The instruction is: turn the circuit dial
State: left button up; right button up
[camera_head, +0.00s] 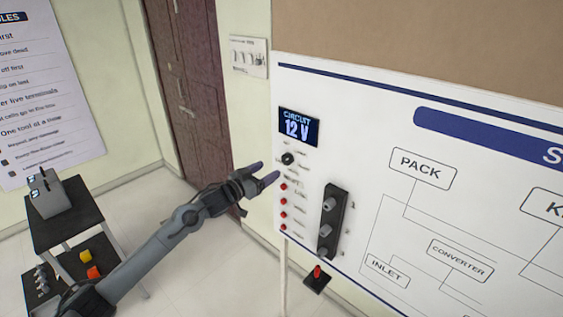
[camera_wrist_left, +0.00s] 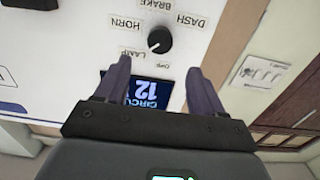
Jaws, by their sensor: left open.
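The circuit dial (camera_head: 288,158) is a small round black knob on the white board, below a display (camera_head: 299,127) that reads "CIRCUIT 12 V". My left gripper (camera_head: 270,173) is open and empty in front of the board, to the left of and slightly below the dial. In the left wrist view its fingers (camera_wrist_left: 160,75) are spread, with the dial beyond the tips, apart from them. My right gripper is not in view.
Several red buttons (camera_head: 283,201) run down the board below the dial. A black block with grey knobs (camera_head: 328,222) is to their right, and a red lever on a black base (camera_head: 317,275) is lower. A black stand (camera_head: 62,218) is at left.

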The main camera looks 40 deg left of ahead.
aim_at(285, 159)
pick_arm(q)
jog(key=shift+w+d+p, duration=0.2)
jog(key=shift+w+p, duration=0.25)
jog(key=shift+w, duration=1.7)
jog(key=shift+w+d+p, duration=0.15)
jog(key=shift+w+p, duration=0.25)
jog(key=shift+w, duration=1.75)
jog(key=c, duration=1.1)
jog(key=shift+o, duration=0.2)
